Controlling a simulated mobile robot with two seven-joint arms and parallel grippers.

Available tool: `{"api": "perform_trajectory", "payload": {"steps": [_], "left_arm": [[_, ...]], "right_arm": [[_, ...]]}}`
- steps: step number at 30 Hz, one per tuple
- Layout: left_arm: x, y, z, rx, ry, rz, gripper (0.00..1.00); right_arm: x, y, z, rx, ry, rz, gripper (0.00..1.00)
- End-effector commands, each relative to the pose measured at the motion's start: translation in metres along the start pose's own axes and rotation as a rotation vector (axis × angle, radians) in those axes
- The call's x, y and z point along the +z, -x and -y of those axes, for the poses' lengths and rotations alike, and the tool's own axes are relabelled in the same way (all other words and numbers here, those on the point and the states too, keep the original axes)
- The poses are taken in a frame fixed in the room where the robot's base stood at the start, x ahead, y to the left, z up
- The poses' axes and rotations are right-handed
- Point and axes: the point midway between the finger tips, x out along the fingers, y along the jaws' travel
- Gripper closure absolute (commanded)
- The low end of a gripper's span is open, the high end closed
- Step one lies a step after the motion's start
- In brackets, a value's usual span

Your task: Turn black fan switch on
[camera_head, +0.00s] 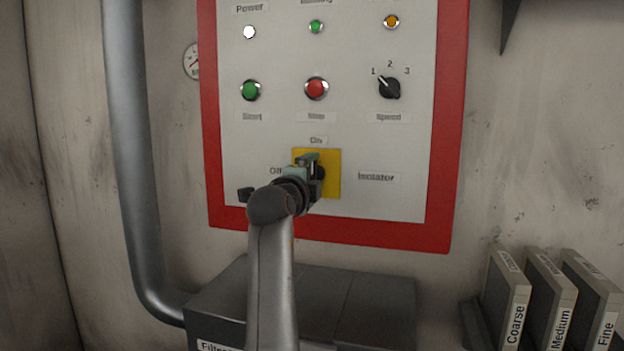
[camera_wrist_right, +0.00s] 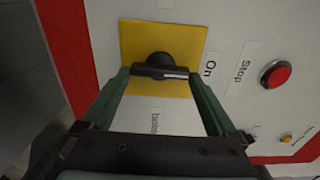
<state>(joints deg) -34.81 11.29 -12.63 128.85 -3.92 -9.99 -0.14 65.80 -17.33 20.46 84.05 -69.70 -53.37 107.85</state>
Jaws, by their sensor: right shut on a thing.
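The black rotary switch (camera_wrist_right: 158,68) sits on a yellow plate (camera_wrist_right: 193,40) low on the control panel. In the head view, the plate (camera_head: 331,157) has "On" above it and "Off" to its left, with "Isolator" to its right. In the wrist view, the switch's bar lies along the line towards the "On" label (camera_wrist_right: 209,67), its pale mark at that end. My right gripper (camera_head: 312,165) is at the switch, its green fingers (camera_wrist_right: 162,78) at both ends of the bar, shut on it. In the head view the gripper hides most of the switch. My left gripper is not in view.
Above are the green start button (camera_head: 250,90), red stop button (camera_head: 316,88) and black speed knob (camera_head: 389,88). A dark filter box (camera_head: 355,296) stands below the panel. Labelled filters (camera_head: 552,300) stand at lower right. A grey pipe (camera_head: 130,150) runs down the left.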

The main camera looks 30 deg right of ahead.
Motion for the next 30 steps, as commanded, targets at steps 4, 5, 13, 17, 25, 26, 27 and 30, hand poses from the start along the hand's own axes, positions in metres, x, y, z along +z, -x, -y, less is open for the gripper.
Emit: {"api": "perform_trajectory", "payload": {"steps": [4, 5, 13, 17, 25, 26, 27, 30], "left_arm": [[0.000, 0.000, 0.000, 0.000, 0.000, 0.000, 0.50], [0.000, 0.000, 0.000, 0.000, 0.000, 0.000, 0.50], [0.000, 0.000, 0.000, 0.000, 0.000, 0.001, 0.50], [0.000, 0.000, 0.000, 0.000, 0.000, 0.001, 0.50], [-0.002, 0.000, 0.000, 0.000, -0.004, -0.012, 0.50], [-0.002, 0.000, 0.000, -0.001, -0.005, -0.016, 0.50], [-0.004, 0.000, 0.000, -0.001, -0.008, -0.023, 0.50], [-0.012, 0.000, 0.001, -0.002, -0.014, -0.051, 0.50]], "right_arm": [[-0.001, 0.000, 0.002, -0.004, -0.007, 0.001, 0.62], [-0.001, 0.000, 0.002, -0.004, -0.007, 0.001, 0.62], [0.000, 0.000, 0.001, -0.002, -0.004, 0.000, 0.00], [0.000, 0.005, 0.001, -0.002, -0.003, 0.001, 0.00], [0.000, 0.056, 0.000, -0.001, -0.007, 0.004, 0.00], [-0.001, 0.060, 0.000, -0.003, -0.004, 0.001, 0.00], [-0.001, 0.067, 0.000, -0.004, -0.003, 0.000, 0.00], [-0.001, 0.086, 0.001, -0.005, -0.003, 0.000, 0.00]]}}
